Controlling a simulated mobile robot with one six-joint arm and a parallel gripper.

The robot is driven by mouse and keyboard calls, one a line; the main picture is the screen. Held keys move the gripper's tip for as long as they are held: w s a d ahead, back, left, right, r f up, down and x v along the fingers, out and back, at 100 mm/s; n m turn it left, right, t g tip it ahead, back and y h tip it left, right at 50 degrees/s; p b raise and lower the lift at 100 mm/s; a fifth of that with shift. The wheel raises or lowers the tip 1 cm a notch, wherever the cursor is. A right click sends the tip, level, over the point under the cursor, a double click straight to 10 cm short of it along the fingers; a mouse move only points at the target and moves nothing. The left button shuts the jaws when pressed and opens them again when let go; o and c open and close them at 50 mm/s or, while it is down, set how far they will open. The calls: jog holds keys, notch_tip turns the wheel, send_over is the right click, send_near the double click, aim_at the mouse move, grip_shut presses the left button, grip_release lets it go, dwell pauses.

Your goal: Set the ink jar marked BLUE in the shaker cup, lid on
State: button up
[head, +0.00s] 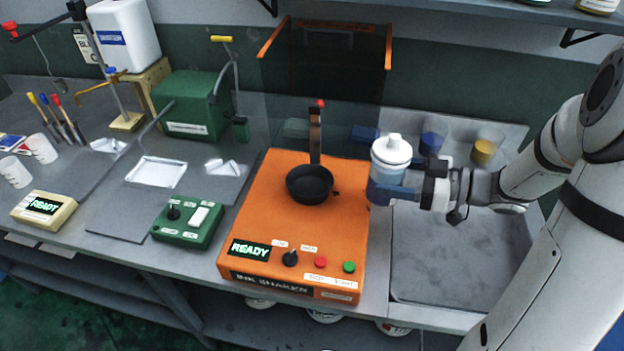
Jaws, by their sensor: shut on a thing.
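My gripper (402,193) is shut on a jar with a white knobbed lid (391,150) and a pale blue upper body (388,175). The lid is on and the jar is upright. My gripper's jaws cover its lower part, and I cannot read a mark on it. It is held to the right of the black shaker cup (310,183), apart from it. The cup sits on the orange ink shaker (255,215), whose display reads READY. The cup looks empty. A dark upright arm with a red tip rises behind the cup.
A raised clear guard with orange edges (388,45) stands behind the shaker. A grey tray (450,270) lies to the right, with a blue jar (432,142) and a yellow jar (484,151) at its back. A green control box (188,222) sits left of the shaker.

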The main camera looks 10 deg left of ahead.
jog(key=shift+f+p+x, duration=0.2)
jog(key=shift+p+x, duration=0.1)
jog(key=shift+x, duration=2.5)
jog(key=shift+f+p+x, duration=0.15)
jog(key=shift+p+x, duration=0.1)
jog(key=shift+x, duration=2.5)
jog(key=shift+f+p+x, duration=0.2)
jog(key=shift+p+x, duration=0.1)
jog(key=shift+x, duration=2.5)
jog(key=shift+f, duration=0.1)
jog(key=shift+f, duration=0.15)
jog(key=o, duration=1)
